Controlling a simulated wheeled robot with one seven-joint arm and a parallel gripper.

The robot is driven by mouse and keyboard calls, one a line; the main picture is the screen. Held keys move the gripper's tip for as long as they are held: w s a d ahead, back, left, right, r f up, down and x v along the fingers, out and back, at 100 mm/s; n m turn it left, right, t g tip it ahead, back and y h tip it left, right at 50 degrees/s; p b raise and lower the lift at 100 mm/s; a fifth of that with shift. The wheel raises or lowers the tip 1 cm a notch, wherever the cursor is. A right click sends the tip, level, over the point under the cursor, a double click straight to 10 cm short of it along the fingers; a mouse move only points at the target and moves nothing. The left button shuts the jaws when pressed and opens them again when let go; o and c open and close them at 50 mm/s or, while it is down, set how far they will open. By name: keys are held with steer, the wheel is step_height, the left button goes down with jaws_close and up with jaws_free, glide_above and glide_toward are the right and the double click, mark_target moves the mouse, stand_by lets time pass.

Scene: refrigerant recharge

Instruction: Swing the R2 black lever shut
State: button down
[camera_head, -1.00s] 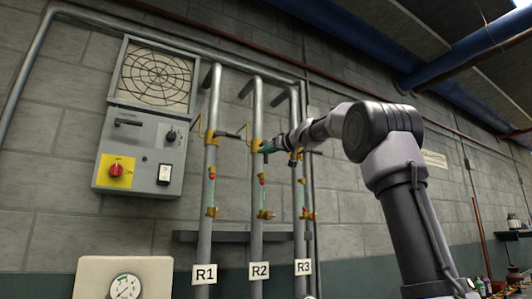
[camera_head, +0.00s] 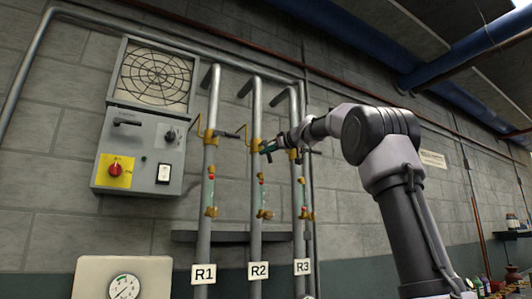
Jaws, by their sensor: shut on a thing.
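The R2 pipe (camera_head: 257,200) is the middle of three upright grey pipes, with its label plate (camera_head: 259,271) low down. Its brass valve (camera_head: 255,146) sits high on the pipe. My gripper (camera_head: 267,150) is just right of this valve, reaching in from the right, and is shut on the R2 black lever. The lever is small and mostly hidden by the jaws, so its exact angle cannot be told.
The R1 pipe (camera_head: 206,235) stands to the left, its dark lever (camera_head: 229,135) pointing right. The R3 pipe (camera_head: 298,235) stands close behind my wrist. A grey control box (camera_head: 140,150) hangs left. A gauge panel (camera_head: 90,280) is at bottom left.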

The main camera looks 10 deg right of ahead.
steer(key=n, duration=0.1)
steer(key=d+n, duration=0.1)
steer(key=n, duration=0.2)
steer(key=shift+w+d+r+h, duration=0.2)
steer(key=shift+r+h, duration=0.15)
steer(key=shift+h, duration=0.05)
steer(key=n, duration=0.2)
steer(key=shift+w+d+r+n+g+h, duration=0.1)
steer(key=shift+d+r+n+g+h, duration=0.2)
steer(key=shift+r+h, duration=0.1)
steer(key=shift+w+d+r+n+h, duration=0.1)
steer(key=shift+r+n+h, duration=0.25)
steer(key=shift+n, duration=0.65)
steer(key=shift+s+d+r+n+h, duration=0.1)
steer(key=shift+r+n+h, duration=0.2)
steer(key=shift+n, duration=0.7)
steer(key=shift+w+d+r+n+h, duration=0.1)
steer(key=shift+r+n+h, duration=0.25)
steer(key=shift+n, duration=0.65)
steer(key=c, duration=0.8)
jaws_free()
steer(key=shift+o, duration=0.2)
steer(key=shift+r, duration=0.1)
